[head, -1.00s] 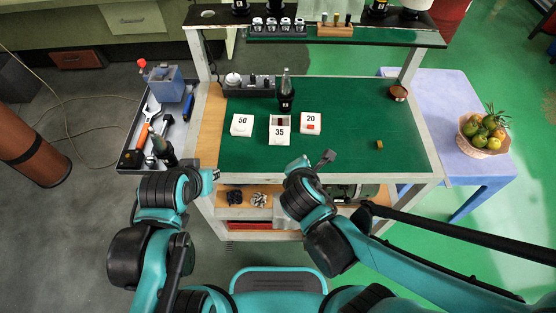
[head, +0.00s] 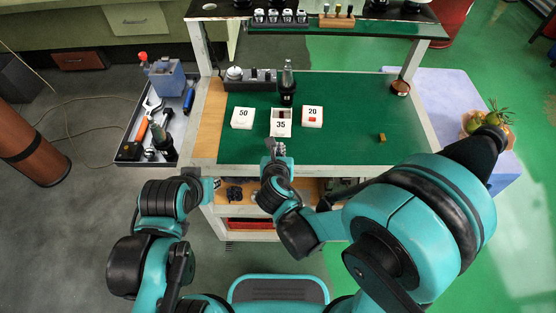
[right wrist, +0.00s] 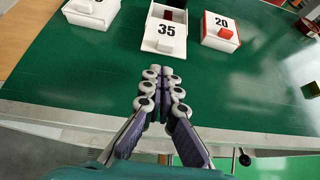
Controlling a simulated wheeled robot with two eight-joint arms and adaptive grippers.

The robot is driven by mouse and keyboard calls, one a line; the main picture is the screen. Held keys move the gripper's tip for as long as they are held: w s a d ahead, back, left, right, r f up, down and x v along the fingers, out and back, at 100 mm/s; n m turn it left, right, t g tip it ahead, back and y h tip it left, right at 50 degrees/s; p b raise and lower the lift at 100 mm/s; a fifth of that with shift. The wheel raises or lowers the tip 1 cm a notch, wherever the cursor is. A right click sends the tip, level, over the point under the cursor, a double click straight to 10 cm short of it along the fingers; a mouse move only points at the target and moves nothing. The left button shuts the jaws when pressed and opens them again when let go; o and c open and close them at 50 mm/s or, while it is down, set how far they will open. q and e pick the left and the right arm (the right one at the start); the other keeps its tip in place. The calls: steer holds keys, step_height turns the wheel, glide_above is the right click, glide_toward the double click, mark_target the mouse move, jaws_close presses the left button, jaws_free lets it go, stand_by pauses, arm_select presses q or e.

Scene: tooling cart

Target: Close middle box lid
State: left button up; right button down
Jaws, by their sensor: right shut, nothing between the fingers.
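The middle box (head: 281,122), marked 35, stands on the green cart top between the box marked 50 (head: 242,118) and the box marked 20 (head: 312,116). Its lid (right wrist: 165,36) is open and tilted toward me, and the dark inside shows behind it. My right gripper (head: 273,146) is at the front edge of the top, in front of the middle box and apart from it. In the right wrist view its fingers (right wrist: 163,75) are together and empty, pointing at the lid. My left gripper (head: 213,184) is low at the cart's left front; its jaws are too small to read.
A dark bottle (head: 287,84) stands behind the middle box. A small yellow block (head: 381,137) and a round brown bowl (head: 400,88) are on the right of the top. The green surface (head: 350,115) between is clear.

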mark_target(280, 121)
steer(key=shift+w+d+r, duration=0.1)
steer(key=shift+w+r, duration=0.05)
steer(key=shift+w, duration=1.5)
steer(key=w+b, duration=0.1)
steer(key=w, duration=0.5)
steer(key=shift+w+d, duration=0.1)
